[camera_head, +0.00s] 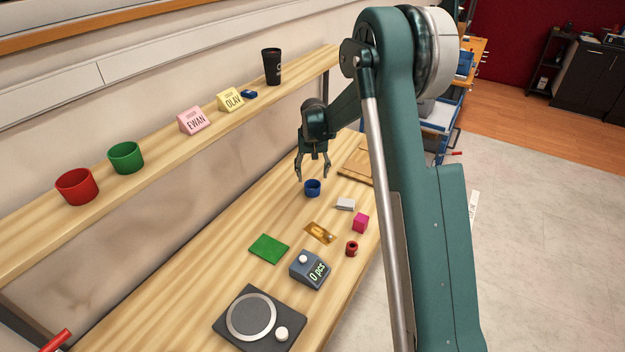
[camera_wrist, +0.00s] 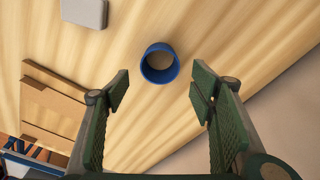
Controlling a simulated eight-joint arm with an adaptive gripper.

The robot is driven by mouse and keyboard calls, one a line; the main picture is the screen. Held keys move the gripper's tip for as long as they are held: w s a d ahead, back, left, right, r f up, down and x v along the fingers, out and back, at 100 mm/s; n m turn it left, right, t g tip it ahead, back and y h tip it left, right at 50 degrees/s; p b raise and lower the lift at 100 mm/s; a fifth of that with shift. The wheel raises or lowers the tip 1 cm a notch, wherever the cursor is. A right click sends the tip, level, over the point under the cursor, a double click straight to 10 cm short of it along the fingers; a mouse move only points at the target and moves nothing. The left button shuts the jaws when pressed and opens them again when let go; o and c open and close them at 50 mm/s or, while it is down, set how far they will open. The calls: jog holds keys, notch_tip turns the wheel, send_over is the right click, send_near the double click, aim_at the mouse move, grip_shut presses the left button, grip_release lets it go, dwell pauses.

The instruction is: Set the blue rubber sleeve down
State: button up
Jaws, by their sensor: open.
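The blue rubber sleeve (camera_head: 312,188) stands upright on the wooden workbench (camera_head: 192,262). In the wrist view the blue sleeve (camera_wrist: 159,64) is a short open ring, seen from above, ahead of the fingertips. My gripper (camera_head: 312,176) is open and empty just above the sleeve in the head view. In the wrist view my gripper (camera_wrist: 160,90) has its two green pads wide apart, with the sleeve centred beyond them and apart from both.
Nearer are a green sheet (camera_head: 268,249), a counter (camera_head: 310,270) and a scale-like device (camera_head: 262,322). A shelf (camera_head: 158,184) with cups runs along the wall.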

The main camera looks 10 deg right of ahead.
jog(key=shift+s+r, duration=0.15)
jog(key=shift+r, duration=1.1)
jog(key=shift+s+r, duration=0.15)
jog(key=shift+r, duration=1.05)
jog(key=s+a+r+n+t, duration=0.1)
jog(key=s+a+r+t, duration=0.15)
jog(key=s+r, duration=2.05)
jog(key=s+f+t, duration=0.1)
jog(key=s+f, duration=0.1)
jog(key=s, duration=1.3)
jog(key=s+f+n+t, duration=0.1)
jog(key=s+t, duration=0.1)
jog(key=s, duration=1.3)
jog(key=shift+a+f, duration=0.4)
